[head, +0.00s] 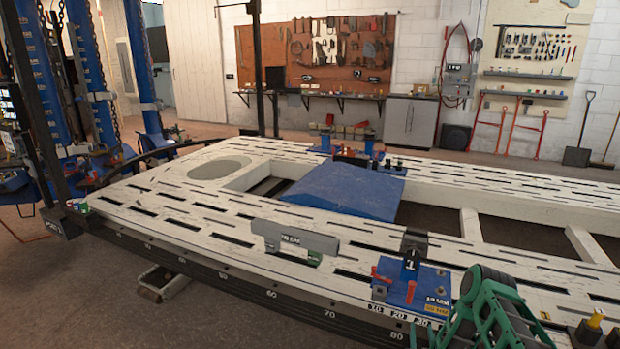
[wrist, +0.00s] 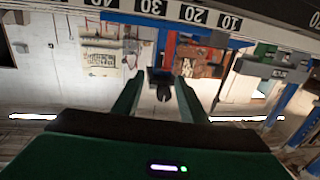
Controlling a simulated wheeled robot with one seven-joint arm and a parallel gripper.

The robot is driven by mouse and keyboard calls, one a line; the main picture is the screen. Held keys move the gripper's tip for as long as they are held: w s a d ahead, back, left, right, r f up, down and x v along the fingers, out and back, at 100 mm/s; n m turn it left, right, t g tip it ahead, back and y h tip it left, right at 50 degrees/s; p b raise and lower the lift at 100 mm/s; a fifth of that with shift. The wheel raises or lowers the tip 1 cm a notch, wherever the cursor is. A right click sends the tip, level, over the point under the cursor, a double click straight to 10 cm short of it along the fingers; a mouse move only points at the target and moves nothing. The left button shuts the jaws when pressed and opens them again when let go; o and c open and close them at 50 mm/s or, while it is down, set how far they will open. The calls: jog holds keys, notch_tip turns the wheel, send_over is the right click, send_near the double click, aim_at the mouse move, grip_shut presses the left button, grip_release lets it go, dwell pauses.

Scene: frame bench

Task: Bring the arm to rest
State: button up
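My gripper (wrist: 158,82) shows in the wrist view, its two dark green fingers spread apart with nothing seen gripped between them. The wrist picture is upside down. A dark post of a blue clamp (wrist: 163,52) shows in the gap, seemingly beyond the fingers. In the head view my green arm (head: 490,312) is at the lower right, beside the bench's near edge; its fingers are not clear there. The blue clamp (head: 418,288) with red handles and a black top stands just left of the arm.
The white slotted frame bench (head: 210,222) fills the middle. A grey bar (head: 294,237) with a green part and a blue ramp-like block (head: 348,189) lie on it. Blue posts with chains (head: 85,75) stand at left. Yellow-tipped black items (head: 590,326) are right of my arm.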

jog(key=w+d+r+g, duration=0.3)
jog(key=d+r, duration=0.1)
jog(key=r, duration=0.4)
jog(key=w+d+r+g, duration=0.25)
jog(key=d+r, duration=0.25)
jog(key=r, duration=0.4)
jog(key=s+d+r+g, duration=0.2)
jog(key=s+r, duration=0.3)
jog(key=r, duration=0.2)
jog(key=s+d+r+g, duration=0.2)
jog(key=s+r, duration=0.2)
jog(key=r, duration=0.4)
jog(key=s+a+r+m+g, duration=0.1)
jog(key=s+r+g, duration=0.1)
jog(key=s+r, duration=0.35)
jog(key=s+a+r+m+g, duration=0.1)
jog(key=s+r, duration=0.1)
jog(key=s, duration=0.6)
jog(key=s+r+m+g, duration=0.1)
jog(key=s+r+g, duration=0.15)
jog(key=s, duration=0.45)
jog(key=s+a+r+g+y, duration=0.1)
jog(key=s+a, duration=0.4)
jog(key=s, duration=0.7)
jog(key=s+a+r+g+y, duration=0.1)
jog(key=s+a+r+y, duration=0.2)
jog(key=s, duration=0.8)
jog(key=a+r, duration=0.2)
jog(key=shift+s+a+m+g+y, duration=0.3)
jog(key=shift+s, duration=0.05)
